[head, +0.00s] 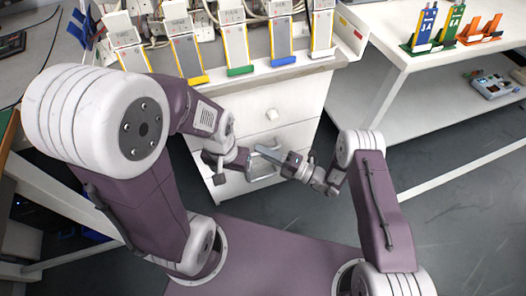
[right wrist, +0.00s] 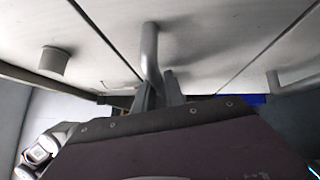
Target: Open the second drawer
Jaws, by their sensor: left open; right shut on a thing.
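In the right wrist view, a grey bar handle (right wrist: 149,48) stands out from the white drawer front. My right gripper (head: 266,154) comes from the right and is shut on this handle; its fingers (right wrist: 158,95) show in the right wrist view. My left gripper (head: 256,168) is open, low in front of the cabinet and close beside the right one. I cannot tell whether the drawer stands out.
Several slanted holders with coloured front edges, one green (head: 240,71), stand on the cabinet top. To the right, a white table (head: 405,55) carries blue, green and orange stands. A low shelf (head: 440,105) lies under it. The floor (head: 465,220) at right is clear.

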